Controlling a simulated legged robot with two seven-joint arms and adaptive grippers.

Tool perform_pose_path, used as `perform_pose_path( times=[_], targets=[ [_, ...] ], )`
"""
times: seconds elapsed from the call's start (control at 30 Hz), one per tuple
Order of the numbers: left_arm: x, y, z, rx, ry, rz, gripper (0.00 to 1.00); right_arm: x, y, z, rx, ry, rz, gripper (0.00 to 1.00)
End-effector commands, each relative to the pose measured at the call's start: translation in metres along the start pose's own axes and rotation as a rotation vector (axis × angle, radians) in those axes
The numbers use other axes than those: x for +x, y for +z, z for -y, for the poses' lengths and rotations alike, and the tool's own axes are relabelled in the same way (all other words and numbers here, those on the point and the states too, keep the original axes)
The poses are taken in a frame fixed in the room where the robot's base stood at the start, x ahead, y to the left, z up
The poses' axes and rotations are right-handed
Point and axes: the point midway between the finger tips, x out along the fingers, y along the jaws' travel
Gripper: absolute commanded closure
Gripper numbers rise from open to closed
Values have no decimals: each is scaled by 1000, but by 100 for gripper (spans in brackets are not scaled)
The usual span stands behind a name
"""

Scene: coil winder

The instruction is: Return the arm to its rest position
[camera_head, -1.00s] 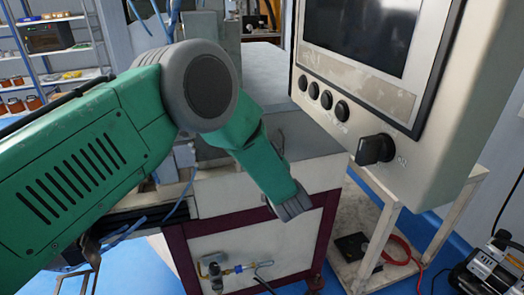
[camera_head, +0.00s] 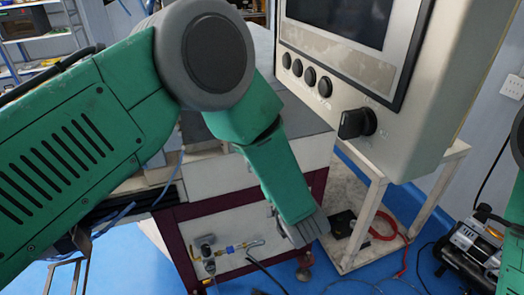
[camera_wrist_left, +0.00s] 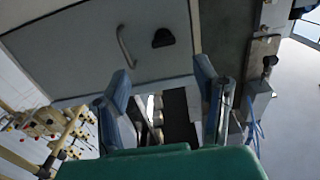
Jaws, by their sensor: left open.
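My left arm (camera_head: 95,135) is green with a large grey joint. It comes in from the left of the head view and its lower link slopes down to the right, ending in a grey ribbed tip (camera_head: 305,228) in front of the machine base. In the left wrist view my left gripper (camera_wrist_left: 162,75) has its two blue-grey fingers apart, with nothing between them. Past the fingers is a pale panel (camera_wrist_left: 85,60) with a curved handle (camera_wrist_left: 125,46) and a dark fitting (camera_wrist_left: 163,38). My right gripper is in neither view.
A control panel (camera_head: 345,85) with a screen and several black knobs hangs close right of the arm. A maroon-framed machine base (camera_head: 185,265) stands behind the arm. A white stand (camera_head: 440,170) and a black-and-grey device (camera_head: 480,240) are at right. Blue floor (camera_head: 350,275) shows between.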

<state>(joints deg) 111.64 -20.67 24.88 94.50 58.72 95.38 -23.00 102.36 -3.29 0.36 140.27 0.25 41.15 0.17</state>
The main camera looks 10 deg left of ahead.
Motion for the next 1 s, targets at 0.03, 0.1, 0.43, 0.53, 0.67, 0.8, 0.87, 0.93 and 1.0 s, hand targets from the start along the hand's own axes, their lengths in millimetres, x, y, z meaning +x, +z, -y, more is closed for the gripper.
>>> perform_pose_path(
  times=[0.03,0.1,0.43,0.53,0.67,0.8,0.87,0.93,1.0],
  targets=[
    [0,0,0,0,0,0,45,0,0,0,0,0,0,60],
    [0,0,0,0,0,0,45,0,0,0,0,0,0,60],
    [6,76,24,79,159,139,45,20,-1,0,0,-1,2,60],
    [-2,143,56,150,282,302,45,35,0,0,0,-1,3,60],
    [-33,222,110,242,404,554,45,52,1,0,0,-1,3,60],
    [-85,286,179,331,480,841,45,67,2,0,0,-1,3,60],
    [-110,306,209,365,499,962,45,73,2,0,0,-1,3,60],
    [-140,322,243,400,512,1097,45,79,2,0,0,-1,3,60],
    [-167,332,273,428,517,1214,45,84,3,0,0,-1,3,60]
  ],
)
